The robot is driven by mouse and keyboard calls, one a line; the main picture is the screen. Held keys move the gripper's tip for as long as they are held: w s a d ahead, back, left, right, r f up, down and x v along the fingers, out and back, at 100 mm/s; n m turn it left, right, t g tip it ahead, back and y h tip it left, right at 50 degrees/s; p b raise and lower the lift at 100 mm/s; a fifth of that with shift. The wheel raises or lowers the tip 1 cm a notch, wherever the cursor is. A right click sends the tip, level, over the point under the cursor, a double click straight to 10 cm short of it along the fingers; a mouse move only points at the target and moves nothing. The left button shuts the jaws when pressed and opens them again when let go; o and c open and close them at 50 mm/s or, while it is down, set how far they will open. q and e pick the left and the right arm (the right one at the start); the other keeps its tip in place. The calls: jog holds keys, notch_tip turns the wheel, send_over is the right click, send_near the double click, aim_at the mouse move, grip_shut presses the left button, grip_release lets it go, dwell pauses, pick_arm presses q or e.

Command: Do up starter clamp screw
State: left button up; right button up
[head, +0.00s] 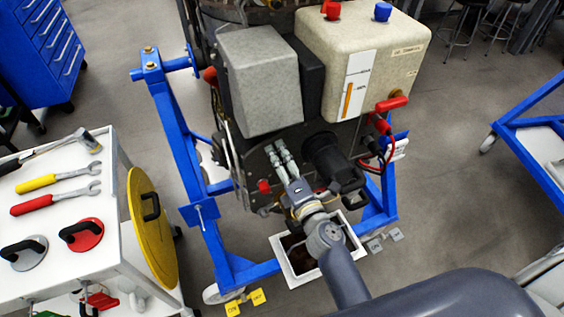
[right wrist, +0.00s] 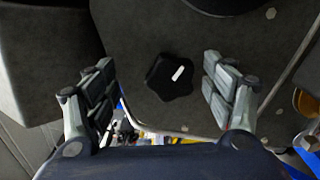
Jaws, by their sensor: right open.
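A black lobed knob (right wrist: 170,77) with a white mark, which looks like the clamp screw, sits on a dark plate (right wrist: 135,30) in the right wrist view. My right gripper (right wrist: 160,80) is open, with one finger on each side of the knob and a gap to both. In the head view, my right gripper (head: 281,152) reaches up to the front of the engine on the blue stand, left of a black cylindrical part (head: 325,155) that may be the starter. The knob cannot be made out there. My left gripper is not in view.
The blue stand (head: 185,150) frames the engine, with a white tray (head: 290,268) below. A cream tank (head: 335,50) and grey box (head: 260,80) sit above. Red and black cables (head: 372,150) hang at right. A white tool cart (head: 100,262) stands at left.

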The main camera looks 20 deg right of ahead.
aim_at(282, 161)
jog(key=shift+s+f, duration=0.2)
jog(key=shift+f, duration=0.45)
jog(key=shift+s+d+r+b, duration=0.15)
jog(key=shift+s+d, duration=0.1)
jog(key=shift+s, duration=0.8)
jog(key=shift+s+d+f+b, duration=0.15)
jog(key=shift+s+d, duration=0.1)
jog(key=shift+s, duration=0.75)
jog(key=shift+s+a+r, duration=0.1)
jog(key=shift+s+r, duration=0.1)
jog(key=shift+r, duration=0.05)
